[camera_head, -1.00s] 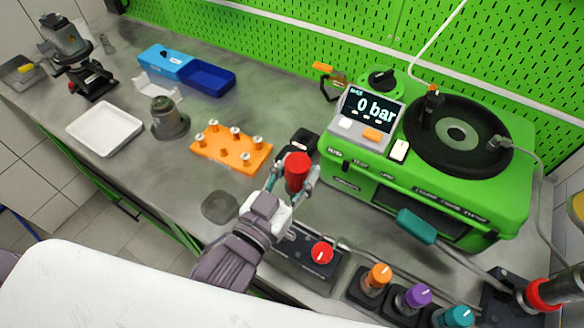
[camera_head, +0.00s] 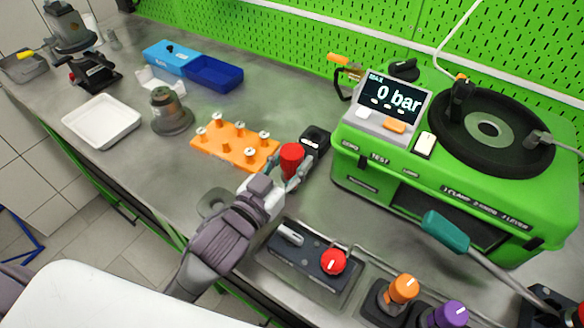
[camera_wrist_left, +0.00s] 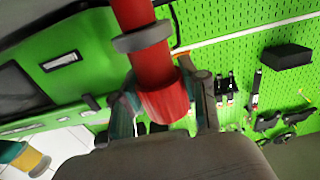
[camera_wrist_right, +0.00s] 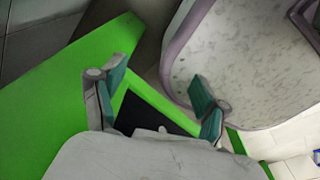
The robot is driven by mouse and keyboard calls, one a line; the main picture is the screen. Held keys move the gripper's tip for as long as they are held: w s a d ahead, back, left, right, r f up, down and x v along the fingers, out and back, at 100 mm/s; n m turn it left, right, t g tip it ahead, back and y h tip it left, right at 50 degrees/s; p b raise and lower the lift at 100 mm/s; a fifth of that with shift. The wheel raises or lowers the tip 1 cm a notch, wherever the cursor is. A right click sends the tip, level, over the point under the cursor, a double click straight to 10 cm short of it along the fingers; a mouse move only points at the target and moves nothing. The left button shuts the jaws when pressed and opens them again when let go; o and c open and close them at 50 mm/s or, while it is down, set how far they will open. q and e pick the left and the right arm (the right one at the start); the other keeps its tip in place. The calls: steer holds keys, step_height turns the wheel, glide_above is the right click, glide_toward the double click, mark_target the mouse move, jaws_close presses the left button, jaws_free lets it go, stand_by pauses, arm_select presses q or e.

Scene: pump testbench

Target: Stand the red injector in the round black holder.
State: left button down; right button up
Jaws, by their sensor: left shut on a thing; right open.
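The red injector (camera_head: 291,158) is held in my left gripper (camera_head: 279,172), which is shut on it, over the bench just right of the orange rack. In the left wrist view the red injector (camera_wrist_left: 150,65) shows a grey collar and stands out between the fingers; its far end is cut off. A dark grey round piece (camera_head: 213,203) lies on the bench, partly behind my left arm; I cannot tell whether it is the round black holder. My right gripper (camera_wrist_right: 160,88) is open and empty in the right wrist view; the head view does not show it.
An orange rack (camera_head: 235,146) with several pegs is left of the injector. A small black block (camera_head: 315,139) sits beyond it. The green test machine (camera_head: 460,185) stands at right. A control box with a red knob (camera_head: 333,261) is in front. A white tray (camera_head: 101,121) is at left.

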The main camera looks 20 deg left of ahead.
arm_select(q)
steer(key=shift+r, duration=0.2)
steer(key=c, duration=1.1)
jaws_free()
steer(key=shift+f, duration=0.25)
steer(key=o, duration=0.5)
steer(key=shift+r, duration=0.1)
